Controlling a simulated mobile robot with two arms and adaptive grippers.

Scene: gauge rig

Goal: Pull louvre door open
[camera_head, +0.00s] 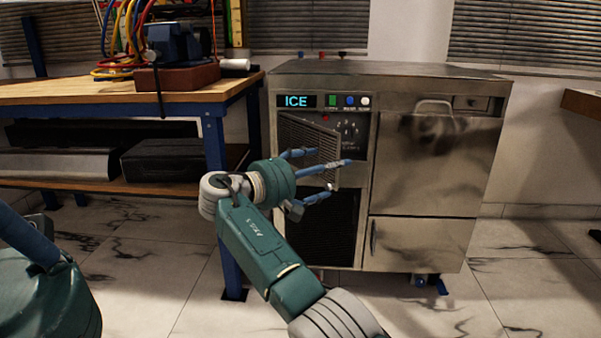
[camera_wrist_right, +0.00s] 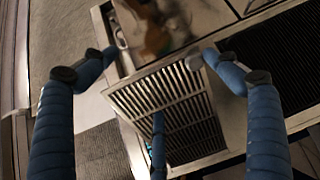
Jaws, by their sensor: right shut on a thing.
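The louvre door (camera_head: 308,138) is a slatted metal panel on the upper left front of the steel ice machine (camera_head: 425,165). It stands ajar, its right edge swung outward, with dark space and small knobs (camera_head: 350,128) showing beside it. My right gripper (camera_head: 335,176) is at the door's lower right edge, its blue fingers shut on the door. In the right wrist view, the louvre door (camera_wrist_right: 170,108) lies between the fingers of my right gripper (camera_wrist_right: 158,62), one finger crossing its slats. The exact contact is hard to see. My left gripper is not in view.
A workbench (camera_head: 140,92) with a vise (camera_head: 180,45) and coloured hoses stands close to the machine's left side. A dark lower grille (camera_head: 335,228) sits below the louvre door. Marble floor (camera_head: 130,265) is open in front. Another tabletop (camera_head: 590,105) is at the right edge.

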